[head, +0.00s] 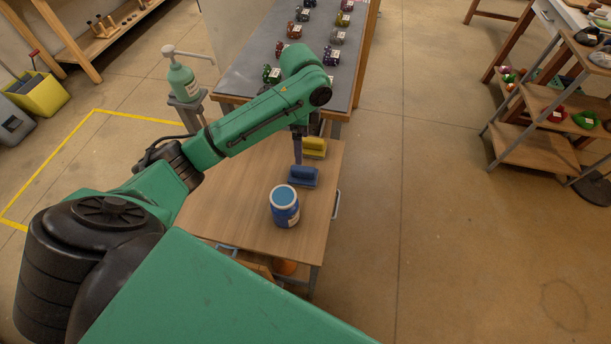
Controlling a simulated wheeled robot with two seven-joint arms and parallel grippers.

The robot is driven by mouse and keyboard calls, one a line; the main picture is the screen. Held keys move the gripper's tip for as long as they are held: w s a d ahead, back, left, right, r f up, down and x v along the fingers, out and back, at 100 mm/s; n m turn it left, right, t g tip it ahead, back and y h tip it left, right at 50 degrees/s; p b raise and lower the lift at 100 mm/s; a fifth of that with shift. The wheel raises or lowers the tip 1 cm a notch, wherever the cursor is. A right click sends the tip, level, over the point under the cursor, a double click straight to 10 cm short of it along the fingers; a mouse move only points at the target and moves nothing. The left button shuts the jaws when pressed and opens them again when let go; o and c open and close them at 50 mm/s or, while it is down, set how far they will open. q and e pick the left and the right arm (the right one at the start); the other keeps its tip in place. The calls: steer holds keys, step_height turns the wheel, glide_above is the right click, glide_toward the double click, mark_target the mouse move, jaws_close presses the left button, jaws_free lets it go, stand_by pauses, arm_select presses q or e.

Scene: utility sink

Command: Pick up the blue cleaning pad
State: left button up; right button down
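The blue cleaning pad (303,180) lies on a small wooden table, behind and slightly right of a blue jar. My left arm reaches in over the table. Its gripper (298,162) points down just above the pad and overlaps its upper edge in this view. I cannot tell whether the fingers touch the pad, or whether they are open or shut. My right gripper is out of view.
The blue jar (286,216) stands close in front of the pad on the table (240,205). A yellow pad (314,153) lies just behind. A grey-topped bench (345,75) with several small items stands beyond. The table's left part is clear.

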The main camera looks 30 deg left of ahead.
mark_target(303, 168)
arm_select(q)
steer(key=f, duration=0.1)
steer(key=s+f+p, duration=0.1)
steer(key=f, duration=0.1)
steer(key=shift+f, duration=0.3)
steer(key=f, duration=0.4)
steer(key=f+p, duration=0.1)
steer(key=f, duration=0.4)
steer(key=shift+w+d+f, duration=0.1)
steer(key=shift+w+d, duration=0.1)
steer(key=shift+w+f, duration=0.15)
steer(key=shift+f, duration=0.25)
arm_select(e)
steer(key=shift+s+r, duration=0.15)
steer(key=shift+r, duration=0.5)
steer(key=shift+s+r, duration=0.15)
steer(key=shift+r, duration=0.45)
